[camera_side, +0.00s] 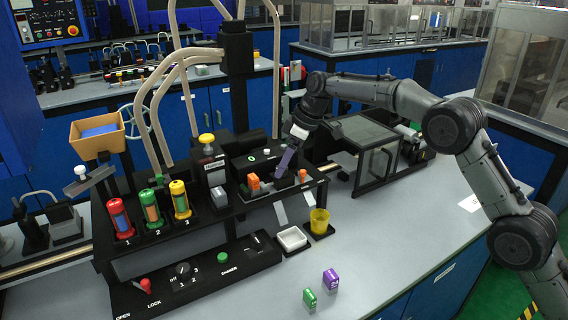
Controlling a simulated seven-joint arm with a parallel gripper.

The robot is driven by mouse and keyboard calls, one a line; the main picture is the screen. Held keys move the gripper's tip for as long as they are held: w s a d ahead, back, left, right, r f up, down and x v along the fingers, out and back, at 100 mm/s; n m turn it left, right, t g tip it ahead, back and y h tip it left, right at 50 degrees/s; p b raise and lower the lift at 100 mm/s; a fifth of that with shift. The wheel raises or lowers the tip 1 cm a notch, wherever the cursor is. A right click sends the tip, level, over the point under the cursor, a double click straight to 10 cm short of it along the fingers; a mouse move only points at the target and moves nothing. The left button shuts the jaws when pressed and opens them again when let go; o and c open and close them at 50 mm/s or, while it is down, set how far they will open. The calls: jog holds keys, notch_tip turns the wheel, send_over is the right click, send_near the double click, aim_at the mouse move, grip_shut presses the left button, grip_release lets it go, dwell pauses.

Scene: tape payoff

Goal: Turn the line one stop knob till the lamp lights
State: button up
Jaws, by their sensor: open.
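My gripper (284,168) is at the black station on the bench, pointing down beside an orange block. A purple-grey part shows at its end; the gap between the fingers is too small to make out. No stop knob is clearly marked for line one. A black dial (183,269) marked with numbers sits on the front panel, well left of my gripper and apart from it. A small white knob (266,151) tops the black box close behind my gripper. A green round button or lamp (222,257) is on the front panel; I cannot tell whether it is lit.
Numbered canisters, red (121,218), green (152,209) and yellow (180,200), stand left. A red lever (146,286) is at front left. A white dish (292,238) and yellow cup (320,221) stand in front. Green (309,298) and purple (331,279) blocks lie on open bench.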

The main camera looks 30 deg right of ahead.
jog(key=shift+w+a+f, duration=0.1)
jog(key=shift+f, duration=0.2)
grip_shut()
jog(key=shift+r, duration=0.1)
dwell(0.4)
jog(key=m+t+h, duration=0.1)
jog(key=m, duration=0.3)
jog(key=shift+a, duration=0.1)
jog(key=m+h, duration=0.1)
jog(key=m, duration=0.2)
jog(key=shift+a+h, duration=0.1)
jog(key=shift+h, duration=0.2)
jog(key=m+h, duration=0.1)
jog(key=m, duration=0.2)
jog(key=m+h, duration=0.1)
jog(key=m, duration=0.2)
jog(key=shift+a+m, duration=0.15)
jog(key=shift+m, duration=0.15)
jog(key=shift+h, duration=0.3)
